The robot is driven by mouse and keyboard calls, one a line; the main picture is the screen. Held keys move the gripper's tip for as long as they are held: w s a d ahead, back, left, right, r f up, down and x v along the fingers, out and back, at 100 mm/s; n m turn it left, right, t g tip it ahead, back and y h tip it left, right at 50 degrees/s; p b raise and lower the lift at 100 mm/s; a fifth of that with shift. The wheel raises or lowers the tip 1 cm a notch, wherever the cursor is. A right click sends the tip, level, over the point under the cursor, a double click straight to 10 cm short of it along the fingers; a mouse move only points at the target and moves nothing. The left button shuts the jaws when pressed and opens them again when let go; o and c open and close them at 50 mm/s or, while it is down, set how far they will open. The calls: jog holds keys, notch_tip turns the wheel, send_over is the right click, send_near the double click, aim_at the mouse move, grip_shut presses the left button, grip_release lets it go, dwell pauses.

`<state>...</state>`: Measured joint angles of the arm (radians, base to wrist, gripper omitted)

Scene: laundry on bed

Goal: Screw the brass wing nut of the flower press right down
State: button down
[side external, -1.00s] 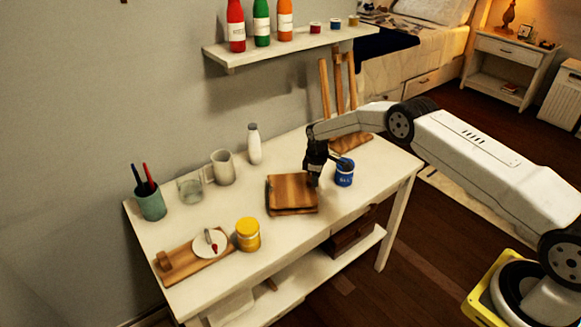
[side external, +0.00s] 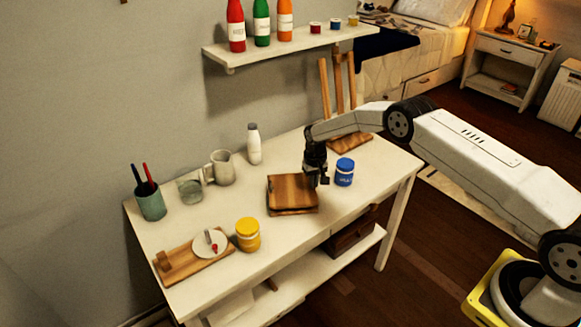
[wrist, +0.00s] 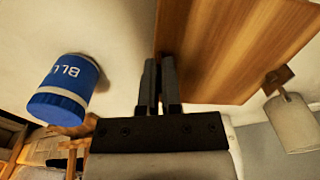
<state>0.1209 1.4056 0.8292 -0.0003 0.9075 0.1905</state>
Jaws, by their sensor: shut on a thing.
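The flower press (side external: 290,190) is a pair of stacked wooden boards lying on the white table. Its striped wood top (wrist: 235,45) fills the upper right of the wrist view. My gripper (side external: 318,184) points down at the press's right edge. In the wrist view its two dark fingers (wrist: 159,72) are close together beside the board's edge, shut on the wing nut. The brass wing nut itself is hidden by the fingers, so its height on the screw cannot be seen.
A blue paint jar (side external: 344,172) stands close to the right of my gripper. A yellow jar (side external: 247,235), a wooden board with a white disc (side external: 209,243), a mug (side external: 222,168) and a white bottle (side external: 254,144) stand farther left. The table's front right is clear.

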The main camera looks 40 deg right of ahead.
jog(key=shift+a+m, duration=0.1)
jog(key=shift+m, duration=1.2)
jog(key=shift+w, duration=0.1)
jog(key=c, duration=0.8)
grip_release()
jog(key=shift+r, duration=0.1)
notch_tip(320, 180, up, 8)
